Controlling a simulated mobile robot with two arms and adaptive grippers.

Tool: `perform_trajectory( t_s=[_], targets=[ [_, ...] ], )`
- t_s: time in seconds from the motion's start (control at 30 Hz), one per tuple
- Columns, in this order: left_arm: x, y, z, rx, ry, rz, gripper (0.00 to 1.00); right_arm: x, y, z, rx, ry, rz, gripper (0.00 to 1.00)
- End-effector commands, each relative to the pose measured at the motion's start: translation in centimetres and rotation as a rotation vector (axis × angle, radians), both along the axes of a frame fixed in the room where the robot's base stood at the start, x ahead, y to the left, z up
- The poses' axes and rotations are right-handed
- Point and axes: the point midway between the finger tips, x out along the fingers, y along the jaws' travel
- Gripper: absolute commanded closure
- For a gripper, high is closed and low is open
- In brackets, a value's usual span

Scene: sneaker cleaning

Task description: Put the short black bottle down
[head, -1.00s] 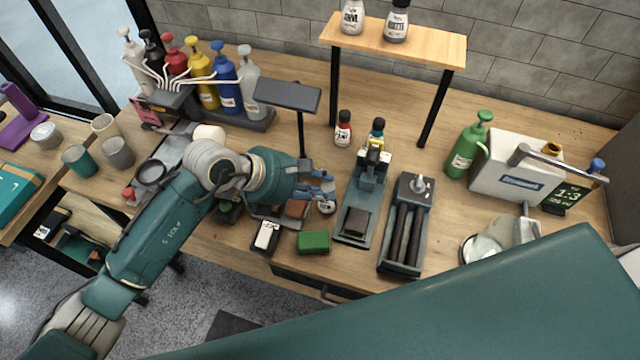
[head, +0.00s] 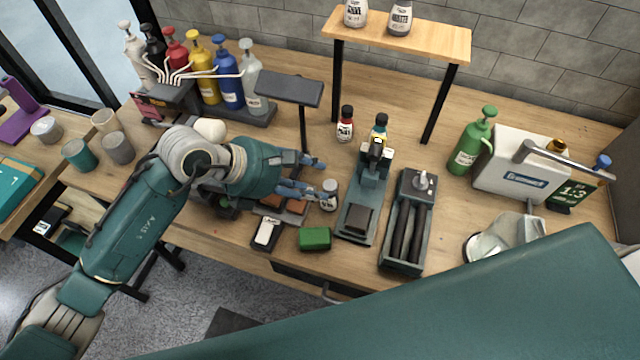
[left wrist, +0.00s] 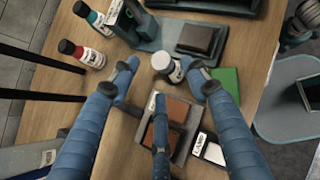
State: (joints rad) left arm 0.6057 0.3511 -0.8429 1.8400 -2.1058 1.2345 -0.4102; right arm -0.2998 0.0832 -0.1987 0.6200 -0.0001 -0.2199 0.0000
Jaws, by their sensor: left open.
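My right gripper is not in view.
A green sponge (head: 314,238) and a black-and-white box (head: 267,233) lie in front. A grey-green stand (head: 360,219) is close to the right. Red-labelled (head: 345,125) and teal-capped (head: 379,127) bottles stand behind. A dark raised plate (head: 290,90) stands behind my gripper.

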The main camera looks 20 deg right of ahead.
Motion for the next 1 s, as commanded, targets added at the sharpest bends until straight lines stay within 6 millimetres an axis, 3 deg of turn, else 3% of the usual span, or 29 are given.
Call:
perform_trajectory(
  t_s=[0.2,0.4,1.0],
  targets=[
    [-0.4,3.3,3.0,0.003,-0.006,0.001,0.54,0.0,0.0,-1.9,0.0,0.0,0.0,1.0],
    [-0.8,5.0,5.0,0.001,-0.003,0.0,0.54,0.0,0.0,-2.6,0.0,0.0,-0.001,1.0],
    [-1.0,5.4,5.6,0.001,0.001,-0.001,0.54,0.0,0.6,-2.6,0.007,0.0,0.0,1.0]
  ],
)
